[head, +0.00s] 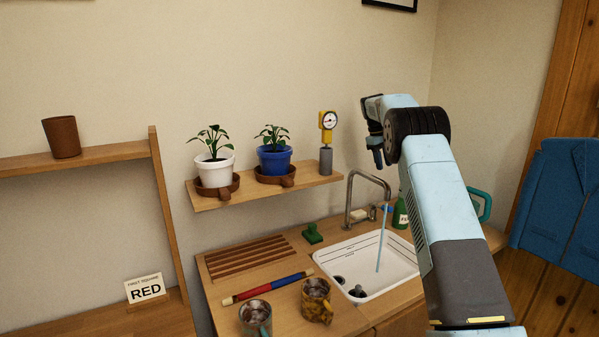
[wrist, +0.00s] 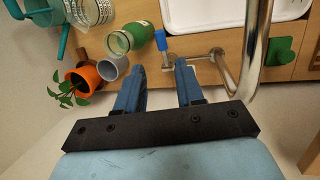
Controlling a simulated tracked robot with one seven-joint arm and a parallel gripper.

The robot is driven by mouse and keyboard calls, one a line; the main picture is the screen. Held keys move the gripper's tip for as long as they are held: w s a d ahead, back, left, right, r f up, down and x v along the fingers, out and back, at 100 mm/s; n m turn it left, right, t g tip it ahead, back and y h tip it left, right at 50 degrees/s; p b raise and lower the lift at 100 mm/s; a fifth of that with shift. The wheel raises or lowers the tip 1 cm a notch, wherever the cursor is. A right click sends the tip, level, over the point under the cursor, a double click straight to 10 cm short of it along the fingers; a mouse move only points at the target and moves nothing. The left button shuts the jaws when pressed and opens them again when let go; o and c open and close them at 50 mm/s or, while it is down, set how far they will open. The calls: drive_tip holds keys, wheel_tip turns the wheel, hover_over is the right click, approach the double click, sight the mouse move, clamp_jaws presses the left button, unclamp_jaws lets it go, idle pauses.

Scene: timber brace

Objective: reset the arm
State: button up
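My arm rises at the right of the head view, with its elbow or wrist joint dark and the links pale blue. My gripper (head: 376,156) is high, in front of the wall and above the sink's tap (head: 352,195). In the wrist view my gripper (wrist: 160,66) has two blue fingers standing apart with nothing between them. Beyond the fingertips are the blue tap handle (wrist: 160,41) and the metal tap pipe (wrist: 250,60). The gripper touches nothing that I can see.
The white sink (head: 400,262) has a thin pale blue stream under the spout. A shelf (head: 325,178) with potted plants and a yellow gauge (head: 327,121) is left of my gripper. A green bottle (wrist: 145,34) and an orange pot (wrist: 80,76) stand near the tap. A blue jacket (head: 560,200) hangs right.

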drive_tip(key=s+a+r+m+t, duration=0.1)
drive_tip(key=s+a+r+t, duration=0.15)
drive_tip(key=s+r, duration=1.05)
drive_tip(key=s+a+r+m+y, duration=0.1)
drive_tip(key=s+a+r, duration=0.15)
drive_tip(key=s, duration=0.55)
drive_tip(key=s+a+r+m+y, duration=0.1)
drive_tip(key=s+r, duration=0.3)
drive_tip(key=s, duration=0.4)
drive_tip(key=s+a+f+t, duration=0.1)
drive_tip(key=s+f, duration=0.2)
drive_tip(key=s, duration=0.7)
drive_tip(key=s+a+f+m+t, duration=0.1)
drive_tip(key=s+f, duration=0.3)
drive_tip(key=s, duration=0.7)
drive_tip(key=s+a+f+m+t, duration=0.1)
drive_tip(key=s+a+f+t, duration=0.1)
drive_tip(key=s, duration=0.8)
drive_tip(key=shift+s+a+f+y, duration=0.3)
drive_tip(key=shift+s+f+y, duration=0.1)
drive_tip(key=shift+f, duration=0.5)
